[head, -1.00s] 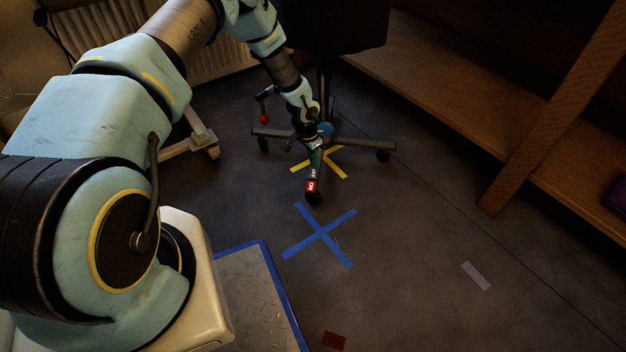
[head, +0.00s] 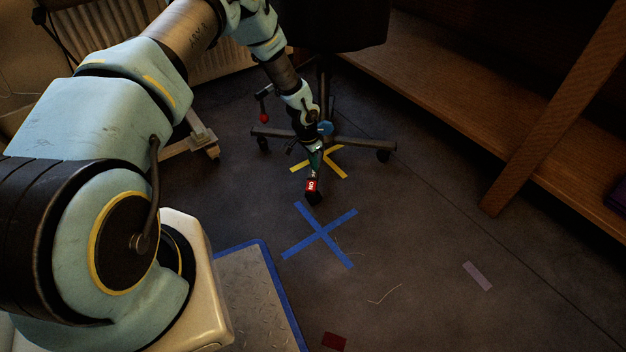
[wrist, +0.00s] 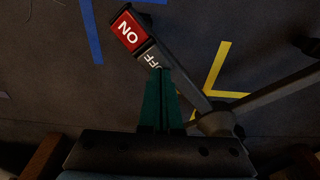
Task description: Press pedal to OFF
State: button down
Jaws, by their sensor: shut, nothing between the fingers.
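The pedal (head: 311,186) sits at the near end of a dark leg of the stand base, with a red ON label towards its outer end. It also shows in the wrist view (wrist: 128,28), where the dark OFF label (wrist: 148,58) lies between the red part and my fingertips. My gripper (head: 315,163) is shut and empty, pointing down over the OFF side. In the wrist view its green fingers (wrist: 160,74) cover part of the OFF label. I cannot tell whether the tips touch the pedal.
The stand base (head: 360,144) spreads its legs over yellow floor tape (head: 340,168). A blue tape cross (head: 320,235) lies in front on open floor. A wooden shelf (head: 470,105) stands at the right, a radiator (head: 225,70) at the back left. Thin pale threads (head: 385,295) lie on the floor.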

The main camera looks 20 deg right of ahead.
jog(key=shift+f+b, duration=0.3)
jog(key=shift+f, duration=0.25)
jog(key=shift+r, duration=0.2)
jog(key=shift+r+p, duration=2.65)
jog(key=shift+r, duration=0.8)
jog(key=shift+f, duration=0.1)
